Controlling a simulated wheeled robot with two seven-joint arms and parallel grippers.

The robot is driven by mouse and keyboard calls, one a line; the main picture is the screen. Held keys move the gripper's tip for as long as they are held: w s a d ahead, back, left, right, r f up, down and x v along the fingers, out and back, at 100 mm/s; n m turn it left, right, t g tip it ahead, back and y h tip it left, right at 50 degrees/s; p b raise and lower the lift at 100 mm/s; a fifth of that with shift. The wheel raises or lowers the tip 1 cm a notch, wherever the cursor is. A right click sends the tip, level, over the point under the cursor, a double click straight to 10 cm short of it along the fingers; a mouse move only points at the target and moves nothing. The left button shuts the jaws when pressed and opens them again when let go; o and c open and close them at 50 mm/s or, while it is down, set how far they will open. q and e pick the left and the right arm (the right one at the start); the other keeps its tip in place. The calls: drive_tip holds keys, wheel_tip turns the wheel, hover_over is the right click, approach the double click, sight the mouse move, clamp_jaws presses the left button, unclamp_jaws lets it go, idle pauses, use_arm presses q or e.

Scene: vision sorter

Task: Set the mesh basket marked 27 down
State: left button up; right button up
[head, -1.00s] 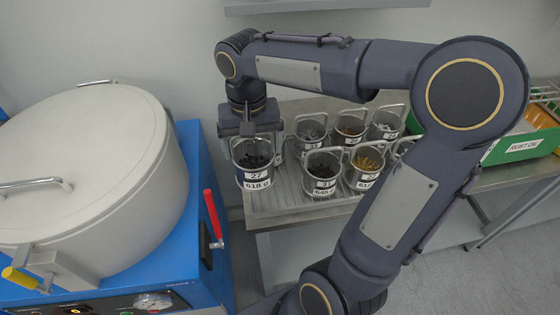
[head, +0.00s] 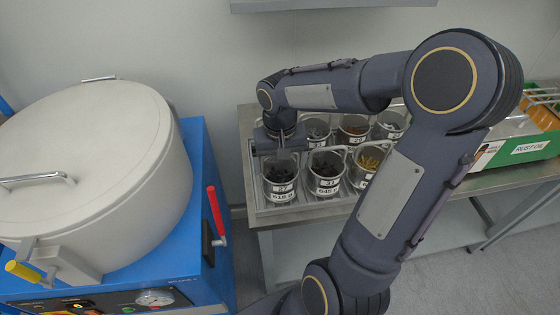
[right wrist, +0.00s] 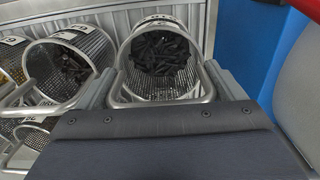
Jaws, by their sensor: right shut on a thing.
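The mesh basket marked 27 (head: 281,186) is a metal mesh cup of dark pieces, with white labels reading 27 and 618 g. It is upright at the front left of the ribbed tray (head: 256,190), left of the basket marked 31 (head: 325,180). I cannot tell whether its bottom touches the tray. My right gripper (head: 281,152) is above it, pointing down and shut on its handle. In the right wrist view the basket (right wrist: 128,68) hangs or stands just beyond my gripper, its handle at the jaws. My left gripper is not in view.
Several other mesh baskets stand on the tray to the right and behind. A green crate labelled RUST OIL (head: 521,150) sits farther right on the table. A blue machine (head: 200,170) with a large pale lid (head: 85,150) and red lever (head: 216,214) stands close at left.

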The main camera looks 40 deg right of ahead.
drive_tip(key=shift+f, duration=0.1)
drive_tip(key=o, duration=1.7)
drive_tip(key=shift+c, duration=0.2)
